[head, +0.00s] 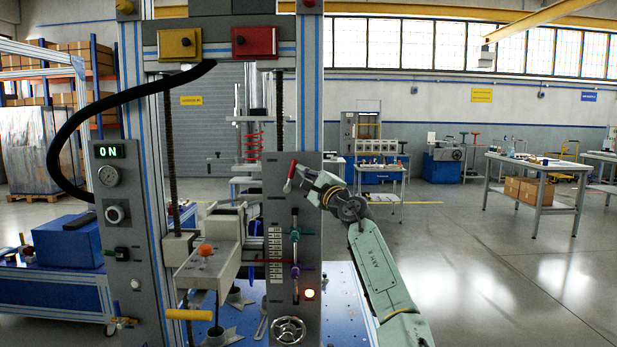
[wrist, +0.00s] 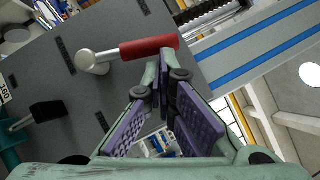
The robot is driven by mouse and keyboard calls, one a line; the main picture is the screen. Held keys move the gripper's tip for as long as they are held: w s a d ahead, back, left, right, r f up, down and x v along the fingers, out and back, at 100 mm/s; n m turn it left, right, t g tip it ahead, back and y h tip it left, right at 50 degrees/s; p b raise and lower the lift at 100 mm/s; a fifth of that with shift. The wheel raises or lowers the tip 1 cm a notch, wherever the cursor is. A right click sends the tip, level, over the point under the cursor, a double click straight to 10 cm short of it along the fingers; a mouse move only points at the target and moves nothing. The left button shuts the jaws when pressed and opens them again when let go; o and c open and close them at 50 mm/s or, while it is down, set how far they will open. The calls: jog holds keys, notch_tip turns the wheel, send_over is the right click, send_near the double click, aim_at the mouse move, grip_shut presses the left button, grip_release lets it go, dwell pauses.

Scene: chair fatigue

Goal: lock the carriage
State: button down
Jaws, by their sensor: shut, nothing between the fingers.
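A red-handled lever (head: 290,177) is on the upper part of the grey upright panel (head: 279,166). In the wrist view its red grip (wrist: 149,46) extends right from a pale metal pivot (wrist: 93,62). My gripper (head: 308,183) is just right of the lever. In the wrist view my gripper's fingertips (wrist: 165,76) are shut and empty, close below the grip's right end; I cannot tell whether they touch it. A pale block with an orange knob (head: 205,250), perhaps the carriage, is at the left of the panel. Which part locks it is not labelled.
A black knob (wrist: 48,110) by a partly seen label shows in the wrist view. Floor at right is open.

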jog(key=shift+a+r, duration=0.4)
jog(key=shift+a, duration=0.05)
dwell(0.3)
dwell(0.3)
